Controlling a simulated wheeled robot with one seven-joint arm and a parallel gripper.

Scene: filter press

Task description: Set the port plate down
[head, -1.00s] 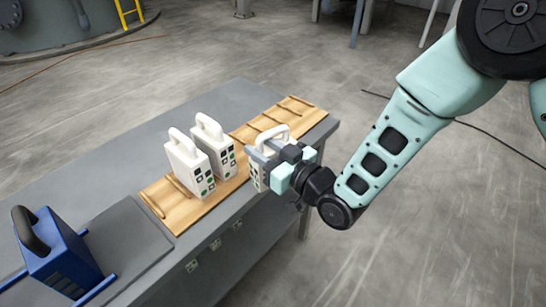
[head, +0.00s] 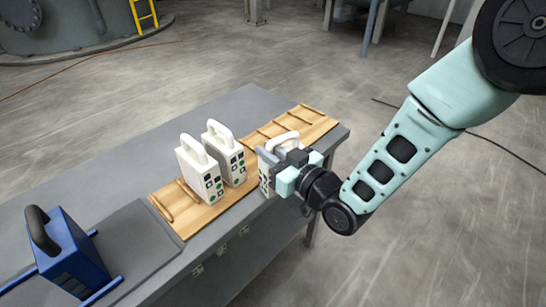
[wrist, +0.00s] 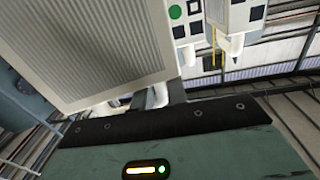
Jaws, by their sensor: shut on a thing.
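My gripper (head: 282,164) is shut on a white port plate (head: 265,178) with a loop handle and black and green ports. The plate is upright, at the front edge of the bench beside the wooden rack. I cannot tell whether its underside touches anything. In the wrist view its pale ribbed face (wrist: 95,50) fills the upper left. Two similar white plates, a left one (head: 198,174) and a right one (head: 227,160), stand upright in the rack (head: 177,217), left of the held plate and apart from it. Parts of them also show at the top of the wrist view (wrist: 240,14).
The grey bench (head: 125,155) carries the rack, whose slatted right part (head: 305,125) is empty. A blue block with a black handle (head: 68,255) stands at the front left beside a dark grey mat (head: 135,250). Open floor lies right of the bench.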

